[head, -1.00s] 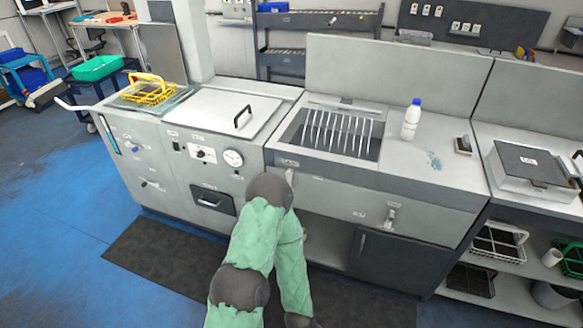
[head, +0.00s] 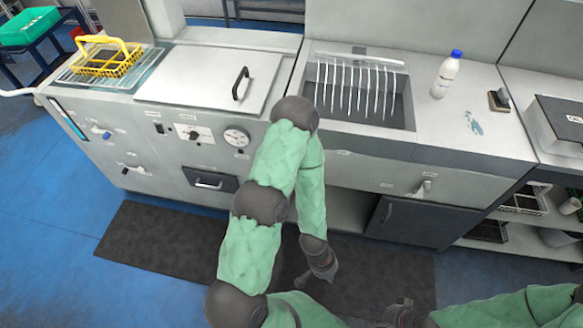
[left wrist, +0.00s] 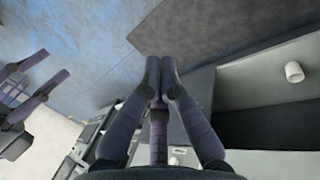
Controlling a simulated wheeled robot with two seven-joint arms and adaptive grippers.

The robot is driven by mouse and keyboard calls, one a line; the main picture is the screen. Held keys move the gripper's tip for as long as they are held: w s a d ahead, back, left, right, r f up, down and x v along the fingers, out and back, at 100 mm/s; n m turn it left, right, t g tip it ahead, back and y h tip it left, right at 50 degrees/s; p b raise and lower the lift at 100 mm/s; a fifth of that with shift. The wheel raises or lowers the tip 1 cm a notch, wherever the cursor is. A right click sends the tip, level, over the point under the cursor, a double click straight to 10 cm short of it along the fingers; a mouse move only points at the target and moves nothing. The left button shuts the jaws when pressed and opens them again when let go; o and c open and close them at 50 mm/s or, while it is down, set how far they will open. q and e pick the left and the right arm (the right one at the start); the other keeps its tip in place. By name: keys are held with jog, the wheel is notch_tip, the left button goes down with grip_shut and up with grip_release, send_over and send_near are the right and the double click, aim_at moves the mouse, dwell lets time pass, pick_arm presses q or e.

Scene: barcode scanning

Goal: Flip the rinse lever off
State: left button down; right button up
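Two levers show on the cabinet fronts in the head view; their labels are too small to read, so I cannot tell which is the rinse lever. One pale lever (head: 425,188) is on the front panel below the sink, at the right. Another lever (head: 130,171) is low on the left cabinet. My left gripper (head: 308,281) hangs low in front of the cabinets, apart from both levers. In the left wrist view its fingers (left wrist: 159,78) are together with nothing visible between them. My right gripper (head: 395,316) is at the bottom edge; its fingers show spread in the left wrist view (left wrist: 52,66).
A yellow basket (head: 103,58) is on the left cabinet. A dark handle (head: 241,83) is on its lid. A dark mat (head: 150,240) lies on the floor.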

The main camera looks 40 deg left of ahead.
pick_arm(q)
jog(key=w+a+r+n+t+p, duration=0.3)
jog(key=w+a+n+t+p, duration=0.35)
jog(key=w+a, duration=1.2)
jog(key=s+a+r+n+t, duration=0.1)
jog(key=s+a+r+t, duration=0.1)
jog(key=a, duration=0.4)
jog(key=s+a+r+n+t+p, duration=0.1)
jog(key=s+a+r+t, duration=0.2)
jog(key=a, duration=0.4)
jog(key=s+a+r+n+t+p, duration=0.1)
jog(key=s+a+r+t, duration=0.1)
jog(key=a, duration=0.5)
jog(key=shift+s+r+t, duration=0.4)
jog(key=shift+s+t, duration=0.05)
jog(key=shift+s, duration=0.05)
jog(key=shift+w+n, duration=0.1)
jog(key=shift+n, duration=0.15)
jog(key=d+b+x, duration=0.2)
jog(key=x, duration=1)
jog(key=shift+s+d+f, duration=0.25)
jog(key=shift+d+f, duration=0.05)
